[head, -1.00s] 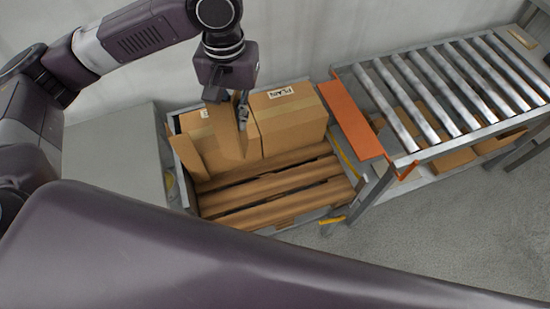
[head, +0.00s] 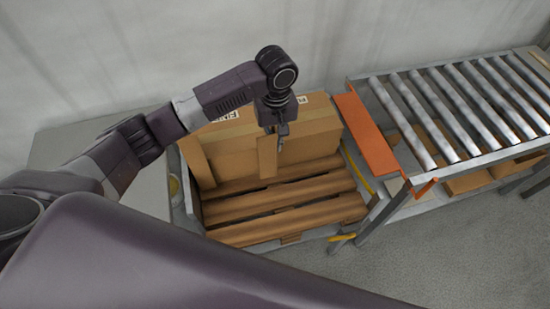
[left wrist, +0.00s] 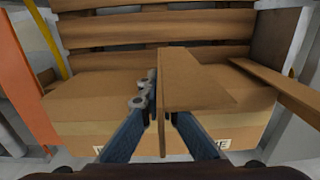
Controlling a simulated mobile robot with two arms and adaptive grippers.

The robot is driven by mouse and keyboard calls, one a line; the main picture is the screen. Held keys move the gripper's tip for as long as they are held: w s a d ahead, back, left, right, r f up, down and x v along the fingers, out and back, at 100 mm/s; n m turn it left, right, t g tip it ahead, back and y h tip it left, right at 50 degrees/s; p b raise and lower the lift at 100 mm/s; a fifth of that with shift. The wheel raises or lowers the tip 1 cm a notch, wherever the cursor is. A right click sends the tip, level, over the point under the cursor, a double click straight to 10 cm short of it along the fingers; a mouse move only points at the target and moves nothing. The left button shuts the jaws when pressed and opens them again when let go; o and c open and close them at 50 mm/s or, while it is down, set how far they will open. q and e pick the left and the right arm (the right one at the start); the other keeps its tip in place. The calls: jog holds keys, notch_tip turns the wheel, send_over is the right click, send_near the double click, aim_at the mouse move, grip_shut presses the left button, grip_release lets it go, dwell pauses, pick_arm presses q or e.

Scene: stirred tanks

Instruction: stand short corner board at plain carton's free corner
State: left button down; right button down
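The plain carton (head: 315,138), brown with a label on top, stands on the right of the pallet. A second carton (head: 230,150) stands against its left side. My left gripper (head: 281,132) is shut on the short corner board (head: 266,158), an upright brown L-shaped strip. It holds the board in front of the place where the two cartons meet. In the left wrist view the board (left wrist: 190,85) rises between the two fingers (left wrist: 158,112). I cannot tell whether it touches the carton or the pallet. My right gripper is not in view.
Another upright corner board (head: 197,163) stands at the left carton's outer front corner. The slatted pallet (head: 285,212) is bare in front of the cartons. An orange plate (head: 366,135) and a roller conveyor (head: 450,110) stand at the right.

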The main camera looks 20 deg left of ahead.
aim_at(275, 159)
pick_arm(q)
notch_tip(275, 159, down, 8)
jog(key=shift+r, duration=0.15)
dwell(0.4)
jog(key=c, duration=2.2)
grip_release()
jog(key=shift+o, duration=0.2)
